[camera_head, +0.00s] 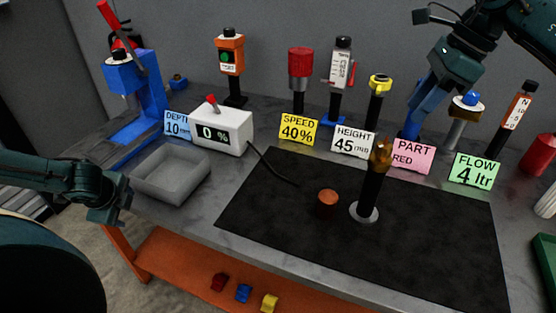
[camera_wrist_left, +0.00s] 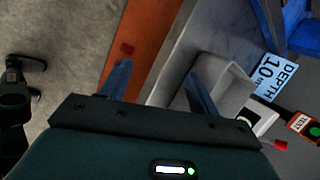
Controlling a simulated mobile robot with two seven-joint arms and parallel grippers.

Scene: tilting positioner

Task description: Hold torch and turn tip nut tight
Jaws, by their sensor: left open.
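The torch (camera_head: 371,189) is a dark upright cylinder on a round silver foot on the black mat (camera_head: 280,215). A brass-coloured tip piece (camera_head: 381,155) sits on its top; I cannot tell how tightly the nut is seated. My right gripper (camera_head: 416,108) reaches in from the upper right, with blue fingers above and behind the torch, apart from it. Its finger gap is not clear. My left gripper (camera_head: 122,207) is left of the grey tray, far from the torch. In the left wrist view its blue fingers (camera_wrist_left: 157,82) are spread with nothing between them.
A copper-coloured cylinder (camera_head: 327,203) stands left of the torch. The grey tray (camera_head: 171,174), a white 0 % display box (camera_head: 221,131) and a blue press (camera_head: 139,88) are at left. Signs and several upright tools line the back. The mat's front is clear.

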